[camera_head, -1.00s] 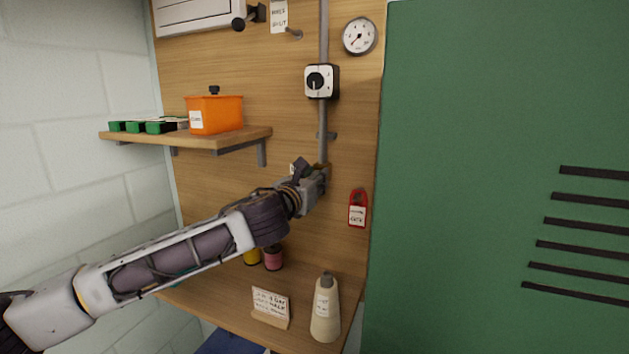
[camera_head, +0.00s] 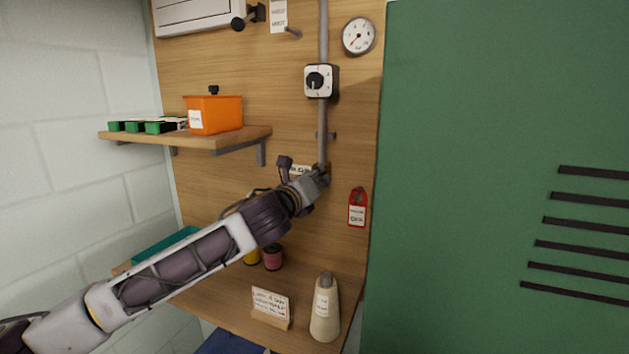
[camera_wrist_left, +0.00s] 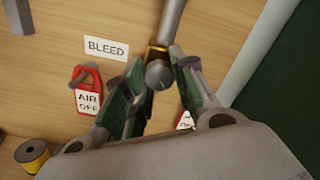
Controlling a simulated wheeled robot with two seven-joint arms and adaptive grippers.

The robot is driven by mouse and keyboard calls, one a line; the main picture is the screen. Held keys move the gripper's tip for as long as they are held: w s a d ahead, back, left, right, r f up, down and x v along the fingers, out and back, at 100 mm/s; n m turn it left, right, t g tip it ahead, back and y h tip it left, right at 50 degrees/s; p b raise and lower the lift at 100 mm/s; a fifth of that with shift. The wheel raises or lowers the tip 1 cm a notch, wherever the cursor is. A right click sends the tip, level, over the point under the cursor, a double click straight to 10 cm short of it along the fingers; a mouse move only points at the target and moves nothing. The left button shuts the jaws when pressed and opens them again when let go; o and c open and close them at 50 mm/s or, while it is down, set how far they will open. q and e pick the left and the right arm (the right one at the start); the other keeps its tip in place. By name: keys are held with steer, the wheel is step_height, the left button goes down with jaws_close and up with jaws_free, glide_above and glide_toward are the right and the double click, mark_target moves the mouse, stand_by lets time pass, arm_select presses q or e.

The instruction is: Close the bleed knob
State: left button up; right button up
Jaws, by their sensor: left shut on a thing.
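The bleed knob (camera_wrist_left: 158,75) is a small grey knob with a brass collar at the lower end of a grey pipe, seen in the left wrist view. A white "BLEED" label (camera_wrist_left: 107,48) is on the board to its left. My left gripper (camera_wrist_left: 157,85) has its two fingers around the knob, one on each side, and is shut on it. In the head view the left gripper (camera_head: 318,178) is at the pipe's lower end and hides the knob. My right gripper is in neither view.
A red tag (camera_head: 357,208) hangs right of the gripper. A gauge (camera_head: 359,36) and a rotary switch (camera_head: 320,81) are above. A shelf (camera_head: 215,141) with an orange box (camera_head: 214,114) is at left. A bottle (camera_head: 325,310) stands below, and a green cabinet (camera_head: 470,120) is at right.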

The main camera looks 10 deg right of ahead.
arm_select(q)
steer(key=n, duration=2.7)
steer(key=shift+r+n, duration=0.1)
steer(key=shift+n, duration=0.2)
steer(key=o, duration=1)
steer(key=shift+o, duration=0.2)
steer(key=shift+s+a, duration=0.15)
